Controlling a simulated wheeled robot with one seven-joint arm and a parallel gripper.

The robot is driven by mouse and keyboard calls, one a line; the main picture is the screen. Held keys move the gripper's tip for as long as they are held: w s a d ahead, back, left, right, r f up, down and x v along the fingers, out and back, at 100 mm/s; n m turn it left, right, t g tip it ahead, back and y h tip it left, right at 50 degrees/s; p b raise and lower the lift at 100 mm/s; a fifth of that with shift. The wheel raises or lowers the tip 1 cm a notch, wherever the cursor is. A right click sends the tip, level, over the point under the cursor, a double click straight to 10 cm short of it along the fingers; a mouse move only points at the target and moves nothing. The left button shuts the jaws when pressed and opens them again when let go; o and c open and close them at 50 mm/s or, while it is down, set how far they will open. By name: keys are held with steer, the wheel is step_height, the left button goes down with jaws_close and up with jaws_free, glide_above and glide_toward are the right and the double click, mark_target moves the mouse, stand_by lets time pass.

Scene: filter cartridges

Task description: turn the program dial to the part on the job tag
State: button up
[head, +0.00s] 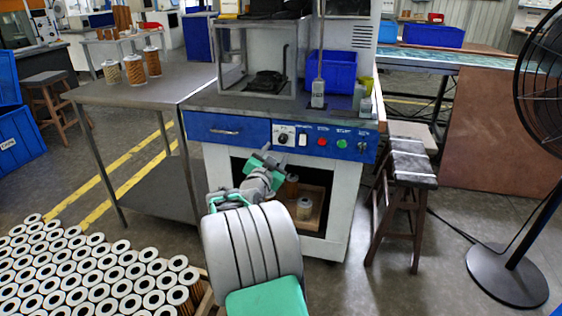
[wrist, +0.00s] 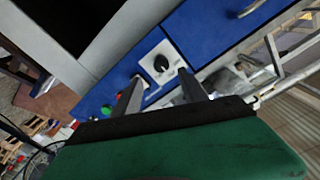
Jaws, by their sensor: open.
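The program dial (head: 283,137) is a black knob on a white square plate on the machine's blue front panel. In the wrist view the dial (wrist: 161,63) shows just beyond and between my two dark fingertips, with its pointer too small to read. My gripper (head: 268,161) is in front of and slightly below the panel; in the wrist view the gripper (wrist: 160,80) is open, its fingers apart and empty. I cannot tell whether it touches the plate. I cannot make out a job tag or its writing in either view.
Right of the dial are a white switch (head: 303,140), a red button (head: 322,141) and a green button (head: 342,143). A drawer handle (head: 225,131) is at left. A steel table (head: 150,82) with several cartridges stands left, a stool (head: 405,170) and fan (head: 508,270) right.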

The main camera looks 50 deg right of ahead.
mark_target(282, 140)
steer(key=b+x, duration=0.1)
steer(key=x, duration=0.6)
steer(key=shift+w+d+r, duration=0.1)
steer(key=shift+d, duration=0.1)
steer(key=shift+c, duration=0.3)
jaws_close()
